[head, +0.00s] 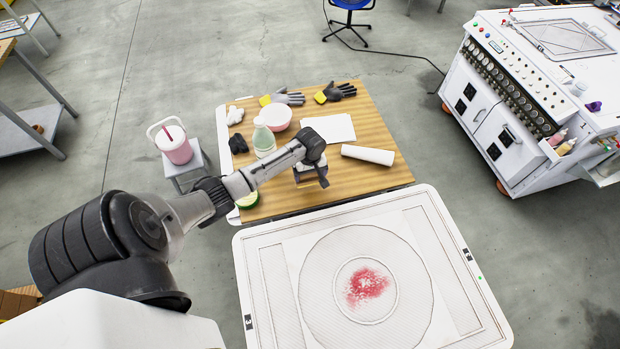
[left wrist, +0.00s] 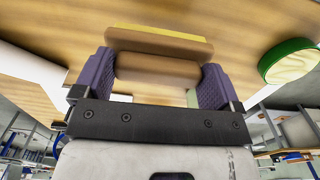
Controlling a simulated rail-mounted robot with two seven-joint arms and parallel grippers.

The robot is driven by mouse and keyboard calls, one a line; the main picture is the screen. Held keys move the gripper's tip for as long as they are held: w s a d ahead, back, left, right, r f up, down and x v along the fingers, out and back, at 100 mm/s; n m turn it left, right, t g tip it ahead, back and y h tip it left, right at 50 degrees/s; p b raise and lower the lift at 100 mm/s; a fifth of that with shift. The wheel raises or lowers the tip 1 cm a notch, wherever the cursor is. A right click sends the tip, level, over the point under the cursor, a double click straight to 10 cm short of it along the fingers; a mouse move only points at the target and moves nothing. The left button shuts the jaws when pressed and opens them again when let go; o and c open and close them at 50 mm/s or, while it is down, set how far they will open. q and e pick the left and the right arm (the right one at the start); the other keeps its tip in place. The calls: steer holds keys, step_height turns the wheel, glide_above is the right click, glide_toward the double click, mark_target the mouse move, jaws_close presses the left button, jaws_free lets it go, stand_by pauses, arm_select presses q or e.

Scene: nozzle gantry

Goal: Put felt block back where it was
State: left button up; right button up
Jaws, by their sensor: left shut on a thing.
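The felt block (left wrist: 158,68) is a brown block with a paler yellowish strip along its far side, in the left wrist view. My left gripper (left wrist: 156,82) is shut on it, with one purple finger at each end. In the head view my left gripper (head: 311,180) is over the front part of the wooden table (head: 370,110), near the edge facing the white platform. There my wrist mostly hides the block. I cannot tell whether the block touches the tabletop. My right gripper is not in view.
On the table are a white roll (head: 368,154), white sheets (head: 329,128), a pink bowl (head: 275,116), a pale green bottle (head: 263,140), gloves (head: 341,91) and a round green item (head: 247,201). The white platform (head: 262,251) in front has a red stain (head: 367,285). A pink bucket (head: 174,146) stands left.

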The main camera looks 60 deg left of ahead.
mark_target(310, 179)
arm_select(q)
step_height(310, 179, down, 4)
steer(key=shift+r, duration=0.15)
steer(key=shift+f, duration=0.2)
steer(key=o, duration=0.5)
steer(key=shift+o, duration=0.2)
